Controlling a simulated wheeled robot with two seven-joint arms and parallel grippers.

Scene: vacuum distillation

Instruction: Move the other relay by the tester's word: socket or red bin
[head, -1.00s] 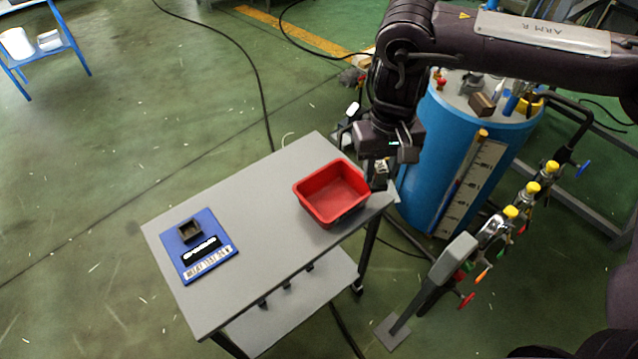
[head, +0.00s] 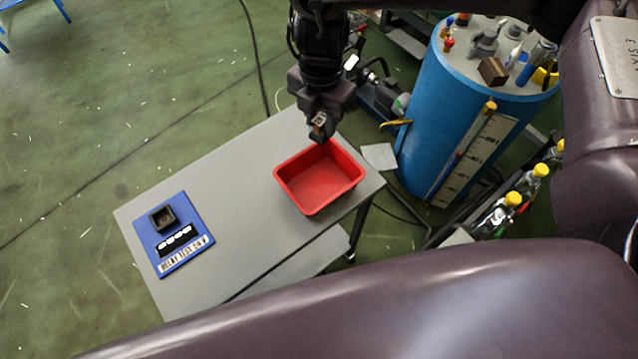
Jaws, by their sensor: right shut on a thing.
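The blue tester board (head: 197,206) lies on the left part of the grey table. Its dark square socket (head: 163,217) looks empty. Below the socket is a black display (head: 175,240) with white characters, too small to read. A red bin (head: 320,182) stands on the table's right part and looks empty. My right gripper (head: 319,128) is above the bin's far edge, pointing down. It is shut on a small relay (head: 319,119), which is partly hidden by the fingers. My left gripper is not in view.
The grey table (head: 240,225) is clear between board and bin. A blue drum (head: 440,125) with bottles and tools on top stands at the right. A pump (head: 380,92) is behind the table. Yellow-capped valves (head: 513,200) are at the lower right.

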